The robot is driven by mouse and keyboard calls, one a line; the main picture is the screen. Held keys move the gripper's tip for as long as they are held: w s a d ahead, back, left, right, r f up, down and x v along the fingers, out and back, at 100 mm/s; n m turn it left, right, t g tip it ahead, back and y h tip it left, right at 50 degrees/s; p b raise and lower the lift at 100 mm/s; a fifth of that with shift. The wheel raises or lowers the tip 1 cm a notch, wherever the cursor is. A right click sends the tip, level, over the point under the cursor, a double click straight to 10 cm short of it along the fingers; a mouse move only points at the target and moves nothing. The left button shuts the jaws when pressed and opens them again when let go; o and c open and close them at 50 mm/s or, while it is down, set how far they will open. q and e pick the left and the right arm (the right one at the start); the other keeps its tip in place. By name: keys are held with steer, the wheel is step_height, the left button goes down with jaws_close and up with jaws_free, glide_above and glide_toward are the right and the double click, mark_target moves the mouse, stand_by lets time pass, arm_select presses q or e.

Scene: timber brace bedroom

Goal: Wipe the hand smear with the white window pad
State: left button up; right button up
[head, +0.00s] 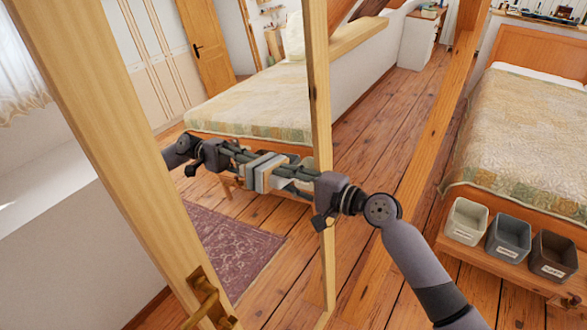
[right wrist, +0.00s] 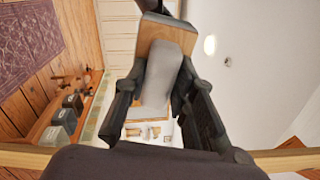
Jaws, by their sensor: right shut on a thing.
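The white window pad (head: 268,177) is in the jaws of my right gripper (head: 284,173), up at the face of a tall wood-framed mirror. In the right wrist view the pad (right wrist: 160,75) shows as a pale slab between the dark fingers, with a wooden block (right wrist: 165,28) at its far end. The arm that enters from the left inside the frame is the reflection of my right arm. The pad and its reflection nearly meet; whether it touches the glass I cannot tell. I cannot make out the hand smear. My left gripper is not in view.
The mirror's wooden frame (head: 318,130) stands close to my right wrist, with a brass latch (head: 205,298) low down. A white bin (head: 467,220), a grey bin (head: 508,238) and a brown bin (head: 553,256) stand right, before a quilted bed (head: 525,140). The rug appears in reflection.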

steer(key=shift+s+a+r+p, duration=0.1)
steer(key=shift+s+a+p, duration=0.55)
steer(key=shift+s+p, duration=0.25)
steer(key=shift+s+a+p, duration=0.5)
steer(key=shift+s+a, duration=0.05)
steer(key=shift+s, duration=0.15)
steer(key=s+a+p, duration=0.2)
steer(key=shift+s, duration=0.4)
glide_toward(265, 186)
steer(key=shift+s+a, duration=1.1)
steer(key=shift+a, duration=0.05)
